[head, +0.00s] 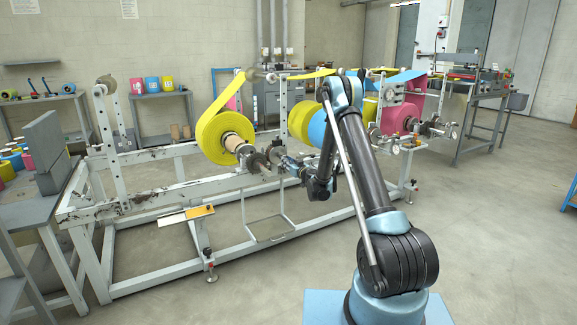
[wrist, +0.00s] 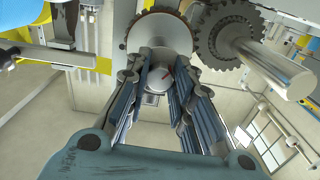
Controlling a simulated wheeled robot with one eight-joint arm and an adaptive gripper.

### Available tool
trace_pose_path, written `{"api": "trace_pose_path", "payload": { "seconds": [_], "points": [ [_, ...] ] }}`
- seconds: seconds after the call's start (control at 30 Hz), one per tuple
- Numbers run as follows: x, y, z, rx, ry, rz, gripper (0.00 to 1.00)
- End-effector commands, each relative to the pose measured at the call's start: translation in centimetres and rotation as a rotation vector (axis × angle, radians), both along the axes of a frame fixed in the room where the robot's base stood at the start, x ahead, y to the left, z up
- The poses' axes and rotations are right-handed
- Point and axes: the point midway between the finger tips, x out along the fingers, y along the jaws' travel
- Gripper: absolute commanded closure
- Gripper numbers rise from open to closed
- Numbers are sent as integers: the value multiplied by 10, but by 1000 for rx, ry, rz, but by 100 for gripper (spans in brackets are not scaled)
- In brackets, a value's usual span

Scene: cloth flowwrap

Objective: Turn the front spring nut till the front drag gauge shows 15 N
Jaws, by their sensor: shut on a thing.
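My gripper (wrist: 159,62) reaches in at the yellow film roll's shaft end in the head view, where it looks small beside the shaft hardware (head: 262,160). In the wrist view its two fingers are shut on the front spring nut, which shows as a toothed round part (wrist: 158,30) beyond the fingertips. The exact contact is partly hidden by the fingers.
A second toothed wheel (wrist: 228,45) with a thick metal shaft (wrist: 272,68) sits close on the right of my fingers. The yellow roll (head: 212,138) hangs on the white frame (head: 150,200). More rolls stand behind my arm. The floor in front is clear.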

Motion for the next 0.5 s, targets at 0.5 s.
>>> {"api": "trace_pose_path", "payload": {
  "seconds": [0.5],
  "points": [
    [1,-3,0,405,274,-6,100]
  ]
}}
